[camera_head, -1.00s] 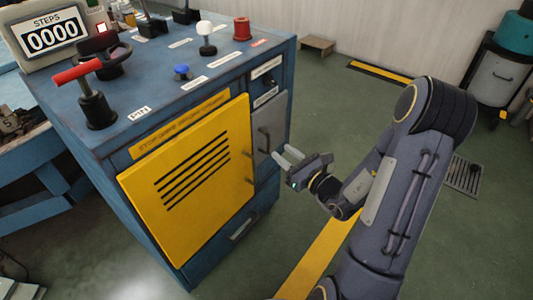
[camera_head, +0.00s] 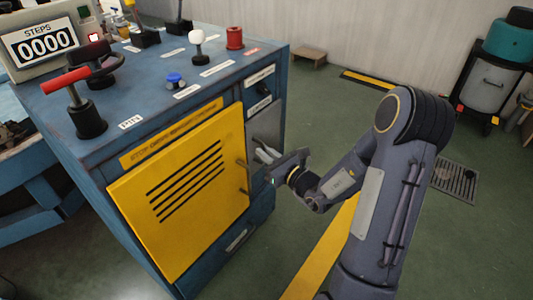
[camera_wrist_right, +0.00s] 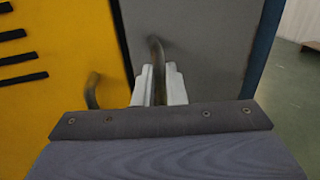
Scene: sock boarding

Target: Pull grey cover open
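The grey cover (camera_head: 266,123) is on the front of the blue machine, right of the yellow cover (camera_head: 180,190). It looks flush with the front. My right gripper (camera_head: 263,153) is at the grey cover. In the right wrist view, the grey cover (camera_wrist_right: 200,35) fills the middle and its dark upright handle (camera_wrist_right: 157,55) runs down between my right fingers (camera_wrist_right: 160,85). The fingers are close together around the handle, and its lower part is hidden by them. My left gripper is not in view.
The yellow cover's handle (camera_wrist_right: 92,90) is just left of my right fingers. Levers and knobs, such as the red-handled lever (camera_head: 82,105), stand on the machine top. Green floor is free to the right, with a floor grate (camera_head: 456,180) further off.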

